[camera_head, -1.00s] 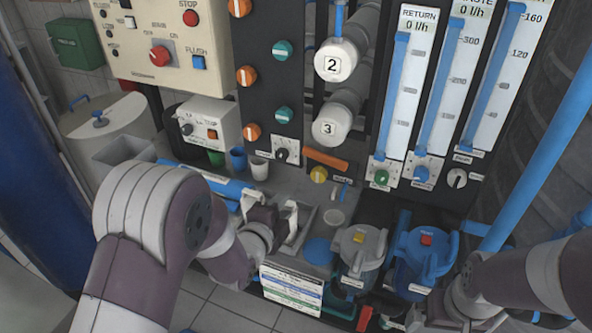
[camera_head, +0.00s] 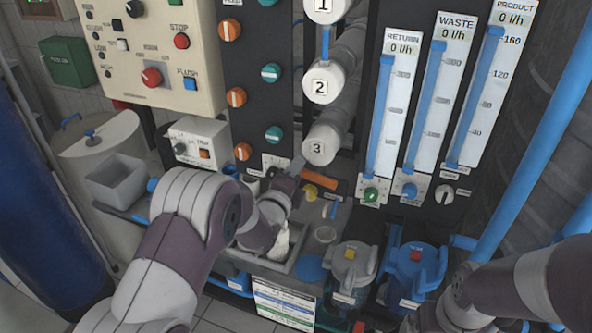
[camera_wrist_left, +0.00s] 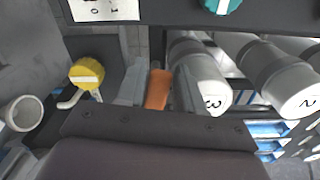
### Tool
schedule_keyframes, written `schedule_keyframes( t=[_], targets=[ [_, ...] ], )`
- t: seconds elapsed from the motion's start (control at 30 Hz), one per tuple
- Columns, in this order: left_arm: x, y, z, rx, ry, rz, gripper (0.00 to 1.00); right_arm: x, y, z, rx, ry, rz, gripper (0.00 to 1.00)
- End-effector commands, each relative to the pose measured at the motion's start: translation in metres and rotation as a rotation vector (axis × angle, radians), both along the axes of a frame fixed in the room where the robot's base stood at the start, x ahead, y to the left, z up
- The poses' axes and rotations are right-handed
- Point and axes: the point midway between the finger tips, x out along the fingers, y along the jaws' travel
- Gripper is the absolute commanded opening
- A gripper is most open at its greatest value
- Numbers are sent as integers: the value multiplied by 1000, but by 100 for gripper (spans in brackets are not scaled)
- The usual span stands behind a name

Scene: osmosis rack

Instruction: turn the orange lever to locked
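The orange lever (camera_head: 318,186) sits low on the dark panel, below the white cylinder end marked 3, and lies roughly level. In the head view my left gripper (camera_head: 296,172) is at its left end and hides part of it. In the left wrist view the lever (camera_wrist_left: 158,90) shows between the two grey fingers of my left gripper (camera_wrist_left: 158,88). The fingers are apart, one on each side of the lever; I cannot tell whether either touches it. My right arm reaches in at the lower right, where its gripper (camera_head: 428,316) is partly cut off and unclear.
A yellow knob (camera_wrist_left: 87,72) is left of the fingers in the wrist view, with a white cup (camera_wrist_left: 22,112) beyond. The cylinder end marked 3 (camera_wrist_left: 208,98) is close on the right. Grey (camera_head: 350,268) and blue (camera_head: 415,265) lidded housings stand right of my left gripper.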

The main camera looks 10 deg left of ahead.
Motion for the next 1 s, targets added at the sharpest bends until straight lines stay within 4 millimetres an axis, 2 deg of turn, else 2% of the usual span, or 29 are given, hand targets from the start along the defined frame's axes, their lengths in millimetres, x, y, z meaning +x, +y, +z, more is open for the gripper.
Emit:
schedule_keyframes(
  t=[0.23, 0.27, 0.3, 0.37, 0.67, 1.0],
  targets=[
    [1, 0, 0, 0, 0, 0, 36, 0, 0, 0, 0, 0, 0, 100],
    [1, 0, 0, 0, 0, 0, 33, 0, 0, 0, 0, 0, 0, 100],
    [1, 0, 0, 0, 0, 0, 20, 0, 0, 0, 0, 0, 0, 100],
    [1, 0, 0, 0, 0, 0, 0, 0, 0, 0, 0, 0, 0, 100],
    [1, 0, -3, -23, 4, 0, 0, 0, 0, -4, 0, 0, 0, 100],
    [1, 0, -15, -222, 41, 0, 0, 0, 0, -29, 0, 0, 0, 100]
  ],
)
